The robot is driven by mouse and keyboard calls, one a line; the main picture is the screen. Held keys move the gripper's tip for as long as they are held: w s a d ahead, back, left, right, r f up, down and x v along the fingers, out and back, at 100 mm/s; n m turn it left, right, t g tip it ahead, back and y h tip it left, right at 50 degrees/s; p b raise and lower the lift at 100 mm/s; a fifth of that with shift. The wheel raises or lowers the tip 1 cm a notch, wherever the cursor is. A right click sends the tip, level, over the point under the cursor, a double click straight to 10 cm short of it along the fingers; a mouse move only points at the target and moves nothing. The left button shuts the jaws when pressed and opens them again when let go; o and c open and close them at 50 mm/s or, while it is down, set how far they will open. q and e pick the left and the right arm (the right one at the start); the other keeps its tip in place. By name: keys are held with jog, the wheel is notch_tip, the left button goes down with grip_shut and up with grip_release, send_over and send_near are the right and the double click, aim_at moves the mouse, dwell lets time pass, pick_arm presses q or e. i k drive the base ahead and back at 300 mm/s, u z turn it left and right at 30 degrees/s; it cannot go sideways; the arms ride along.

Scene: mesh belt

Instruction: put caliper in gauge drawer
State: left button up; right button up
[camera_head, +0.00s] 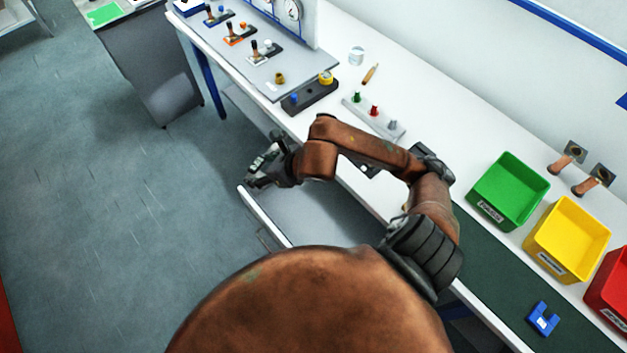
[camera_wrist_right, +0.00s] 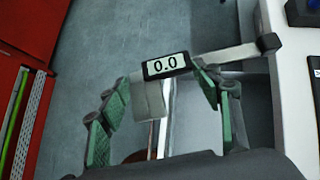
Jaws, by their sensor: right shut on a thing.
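My right gripper (camera_head: 263,166) is above the far end of the open gauge drawer (camera_head: 264,217), which is pulled out from under the white bench. In the right wrist view, the green-padded fingers (camera_wrist_right: 166,88) are shut on the caliper (camera_wrist_right: 165,66). Its dark head shows a 0.0 display, and its pale beam reaches right to a dark end. The caliper lies across the fingers, over the drawer's front edge. In the head view the caliper is too small to make out. The drawer's visible grey floor looks bare, but my right arm hides part of it. My left gripper is out of view.
The white bench (camera_head: 440,140) runs along the right. It carries green (camera_head: 509,190), yellow (camera_head: 567,238) and red (camera_head: 612,290) bins, a blue part (camera_head: 543,318) on a dark mat, and a grey holder with coloured pegs (camera_head: 374,113). Open floor lies left of the drawer.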

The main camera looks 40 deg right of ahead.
aim_at(329, 210)
jog(key=i, duration=3.25)
jog(key=z, duration=4.8)
jog(key=i, duration=0.5)
